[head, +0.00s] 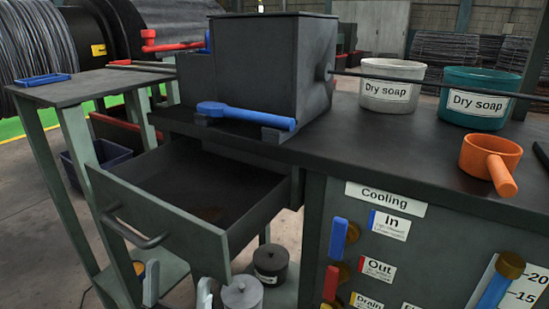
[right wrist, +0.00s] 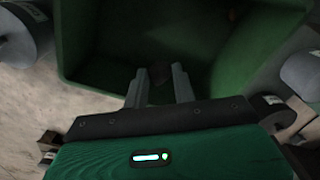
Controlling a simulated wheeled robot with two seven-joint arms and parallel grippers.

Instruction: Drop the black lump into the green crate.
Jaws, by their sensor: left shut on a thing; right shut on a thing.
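The black lump (right wrist: 160,92) shows as a small dark shape between the fingertips of my right gripper (right wrist: 160,88), which is shut on it. The green crate (right wrist: 72,42) lies beyond the fingers in the right wrist view, and the lump shows against its dark inside. I cannot tell the lump's height above the crate floor. In the head view my left gripper (head: 178,288) shows only two grey fingertips at the bottom edge, below the open drawer. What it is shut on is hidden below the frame. The lump, the crate and my right gripper are not in the head view.
An open drawer (head: 205,240) juts out from the dark bench (head: 420,165). Grey (head: 242,294) and black (head: 271,263) canisters stand below. White (head: 390,88) and teal (head: 484,97) soap tubs and an orange pot (head: 490,155) stand on the bench. A side table (head: 95,87) is at left.

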